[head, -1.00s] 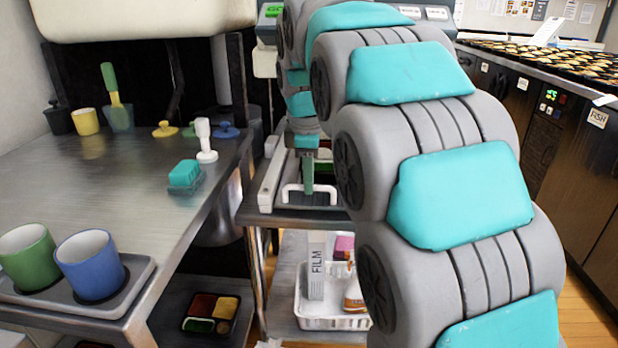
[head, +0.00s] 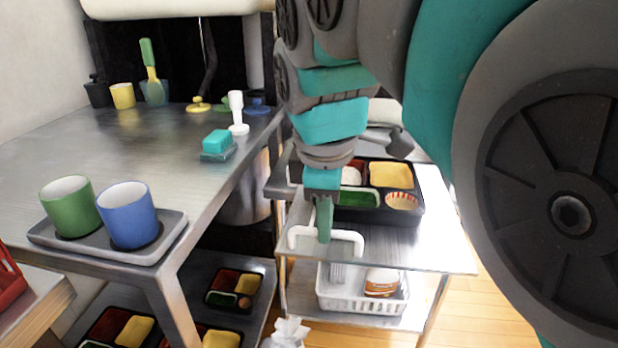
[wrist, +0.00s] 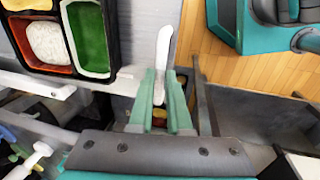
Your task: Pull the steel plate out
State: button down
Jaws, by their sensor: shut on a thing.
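The steel plate (head: 420,250) is a flat grey sheet with a white bar handle (head: 350,237) at its front. It extends toward me over the lower shelf of the cart. A black bento tray (head: 345,214) with food in compartments rides on it; it also shows at upper left in the wrist view (wrist: 112,73). My gripper (head: 324,236) points down and is shut on the white handle. In the wrist view the green fingers (wrist: 165,100) close around the handle (wrist: 165,45). My arm hides part of the plate's far end and the machine behind.
A steel table (head: 120,165) at left holds a grey tray (head: 170,235) with a green cup (head: 68,212) and a blue cup (head: 130,222). Below the plate is a white basket (head: 335,298). More bento trays sit on the lower left shelf. Wooden floor is clear at right.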

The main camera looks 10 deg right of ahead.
jog(key=shift+s+a, duration=0.25)
jog(key=shift+s, duration=0.5)
jog(key=shift+s+a, duration=0.25)
jog(key=shift+s, duration=0.5)
jog(key=c, duration=0.9)
grip_release()
jog(key=shift+o, duration=0.2)
notch_tip(320, 180, up, 8)
jog(key=s, duration=0.1)
jog(key=shift+s+a+f, duration=0.15)
jog(key=shift+s+a, duration=0.05)
jog(key=shift+a, duration=0.05)
